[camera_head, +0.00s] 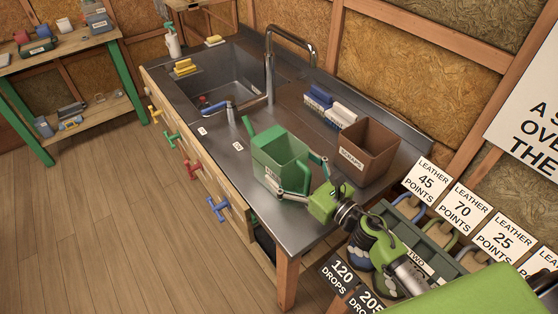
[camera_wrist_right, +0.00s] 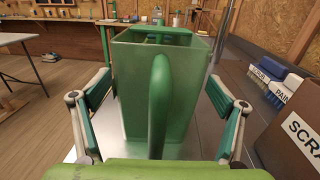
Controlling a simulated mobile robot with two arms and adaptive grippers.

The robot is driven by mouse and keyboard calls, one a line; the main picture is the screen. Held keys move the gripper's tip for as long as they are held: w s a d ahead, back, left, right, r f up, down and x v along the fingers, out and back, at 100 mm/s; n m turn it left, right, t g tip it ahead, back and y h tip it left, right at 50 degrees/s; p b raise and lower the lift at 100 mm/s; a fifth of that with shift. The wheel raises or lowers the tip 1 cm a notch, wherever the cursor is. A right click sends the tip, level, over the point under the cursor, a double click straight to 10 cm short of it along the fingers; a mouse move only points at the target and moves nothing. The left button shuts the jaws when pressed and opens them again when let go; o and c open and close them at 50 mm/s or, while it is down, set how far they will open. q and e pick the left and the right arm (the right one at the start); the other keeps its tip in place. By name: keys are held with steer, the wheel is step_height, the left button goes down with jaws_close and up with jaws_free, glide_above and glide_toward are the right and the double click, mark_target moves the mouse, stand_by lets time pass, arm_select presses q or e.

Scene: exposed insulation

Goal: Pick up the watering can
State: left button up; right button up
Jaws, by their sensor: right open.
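The green watering can (camera_head: 280,158) stands upright on the metal counter by the sink, its spout pointing to the upper left. In the right wrist view the watering can (camera_wrist_right: 190,85) fills the middle, its rounded green handle (camera_wrist_right: 160,105) facing the camera. My right gripper (camera_head: 302,178) is open, its fingers spread at the near end of the can. In the right wrist view the fingers of my right gripper (camera_wrist_right: 160,88) lie on both sides of the handle and near body, without visibly closing on them. My left gripper is not in view.
A brown scraps bin (camera_head: 366,152) stands right of the can, with blue and white brushes (camera_head: 330,105) behind it. The sink (camera_head: 222,78) and tall faucet (camera_head: 270,65) are further left. A dark green crate (camera_head: 415,240) stands under my right arm.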

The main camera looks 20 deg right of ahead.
steer(key=x, duration=0.2)
steer(key=shift+w+a+p, duration=0.2)
steer(key=shift+w+p, duration=0.05)
steer(key=shift+p, duration=0.05)
steer(key=shift+w+a, duration=0.2)
steer(key=shift+w, duration=0.1)
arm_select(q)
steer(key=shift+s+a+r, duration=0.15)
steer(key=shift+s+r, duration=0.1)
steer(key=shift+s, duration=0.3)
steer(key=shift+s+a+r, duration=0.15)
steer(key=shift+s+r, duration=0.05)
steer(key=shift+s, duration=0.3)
arm_select(e)
steer(key=shift+c, duration=0.4)
steer(key=c, duration=1.2)
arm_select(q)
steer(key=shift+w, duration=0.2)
arm_select(e)
steer(key=shift+c, duration=0.4)
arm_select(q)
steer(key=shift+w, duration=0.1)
